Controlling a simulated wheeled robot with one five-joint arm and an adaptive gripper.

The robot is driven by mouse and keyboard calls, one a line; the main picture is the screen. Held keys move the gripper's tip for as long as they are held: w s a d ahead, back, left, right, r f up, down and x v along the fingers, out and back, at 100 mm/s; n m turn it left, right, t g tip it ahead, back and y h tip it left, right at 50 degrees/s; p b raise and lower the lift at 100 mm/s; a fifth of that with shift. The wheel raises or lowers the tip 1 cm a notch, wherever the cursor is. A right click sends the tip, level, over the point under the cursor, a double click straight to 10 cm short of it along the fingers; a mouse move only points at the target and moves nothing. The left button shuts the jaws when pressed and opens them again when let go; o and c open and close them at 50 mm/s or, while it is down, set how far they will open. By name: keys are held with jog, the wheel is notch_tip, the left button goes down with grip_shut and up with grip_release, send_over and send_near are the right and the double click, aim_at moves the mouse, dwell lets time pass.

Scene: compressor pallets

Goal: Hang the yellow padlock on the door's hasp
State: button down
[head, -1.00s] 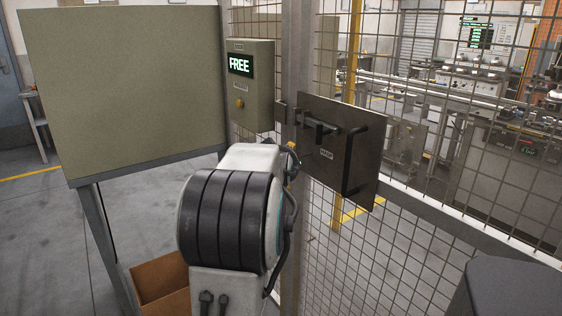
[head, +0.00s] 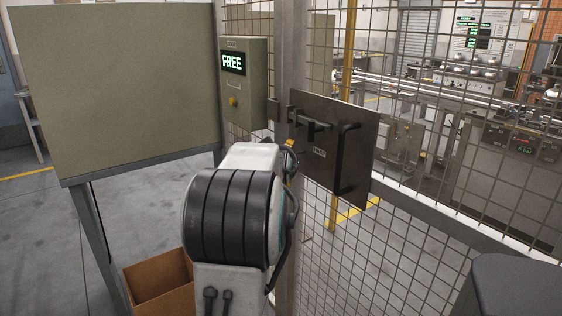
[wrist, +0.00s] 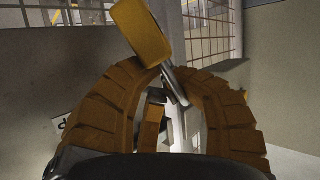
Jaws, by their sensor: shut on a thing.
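The yellow padlock (wrist: 140,32) shows at the top of the wrist view, tilted, with its grey shackle pointing down to the right. My gripper (wrist: 168,72) is shut on it, its ribbed orange-brown fingers meeting near the shackle. In the head view my own arm hides most of the gripper; only a small yellow patch shows beside the arm's end. The hasp (head: 312,124) is on a dark plate (head: 358,155) on the mesh door, left of a black handle (head: 344,160). The arm's end appears just left of and below the hasp in the picture; the depth gap is unclear.
A grey-green box (head: 243,95) with a lit "FREE" display is on the post left of the plate. A large beige panel (head: 120,85) stands at left, above an open cardboard box (head: 160,285). Wire mesh (head: 400,240) closes off the right side.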

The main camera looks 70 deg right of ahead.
jog(key=shift+s+d+r, duration=0.2)
jog(key=shift+s, duration=0.25)
jog(key=c, duration=1.8)
grip_release()
jog(key=shift+o, duration=1.3)
jog(key=shift+s+d+f, duration=0.1)
jog(key=shift+s+d, duration=0.1)
jog(key=o, duration=0.6)
jog(key=shift+f, duration=0.1)
jog(key=shift+a, duration=0.4)
jog(key=v, duration=1.1)
jog(key=shift+a, duration=0.1)
